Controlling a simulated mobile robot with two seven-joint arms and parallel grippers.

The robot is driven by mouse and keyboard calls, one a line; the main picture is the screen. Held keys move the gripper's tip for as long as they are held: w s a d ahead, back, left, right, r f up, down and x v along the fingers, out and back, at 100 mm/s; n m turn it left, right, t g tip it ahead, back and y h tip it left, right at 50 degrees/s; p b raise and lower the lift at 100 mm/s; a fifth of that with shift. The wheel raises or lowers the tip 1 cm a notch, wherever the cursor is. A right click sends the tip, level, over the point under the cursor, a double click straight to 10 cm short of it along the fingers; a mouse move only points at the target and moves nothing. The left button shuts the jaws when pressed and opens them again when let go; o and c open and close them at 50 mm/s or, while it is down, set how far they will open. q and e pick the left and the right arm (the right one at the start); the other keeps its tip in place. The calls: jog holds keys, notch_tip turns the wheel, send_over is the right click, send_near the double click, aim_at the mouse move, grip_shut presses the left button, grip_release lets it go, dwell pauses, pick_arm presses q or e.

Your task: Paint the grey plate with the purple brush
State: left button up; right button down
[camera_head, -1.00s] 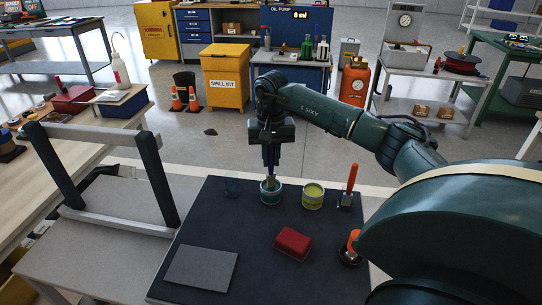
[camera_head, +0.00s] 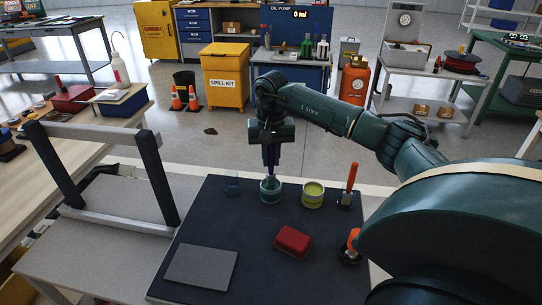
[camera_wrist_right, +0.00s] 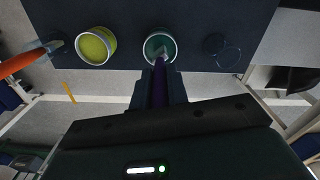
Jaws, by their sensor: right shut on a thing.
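My right gripper (camera_head: 271,158) is shut on the purple brush (camera_wrist_right: 159,86) and holds it upright, bristle end down. The brush tip is at the mouth of the can of teal paint (camera_head: 270,194); in the right wrist view the tip reaches inside the rim of this can (camera_wrist_right: 160,48). How deep the bristles sit is hard to tell. The grey plate (camera_head: 201,267) lies flat at the near left of the dark mat (camera_head: 235,225), apart from the brush, with a plain grey face. My left gripper is not in view.
A yellow-green paint can (camera_head: 312,195) stands right of the teal one. An orange-handled brush (camera_head: 350,182) stands beyond it, and another orange-handled tool (camera_head: 352,245) is nearer. A red block (camera_head: 293,241) lies mid-mat. A dark frame (camera_head: 100,180) stands to the left.

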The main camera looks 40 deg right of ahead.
jog(key=shift+r+p, duration=2.7)
jog(key=shift+r, duration=0.85)
jog(key=shift+f, duration=0.1)
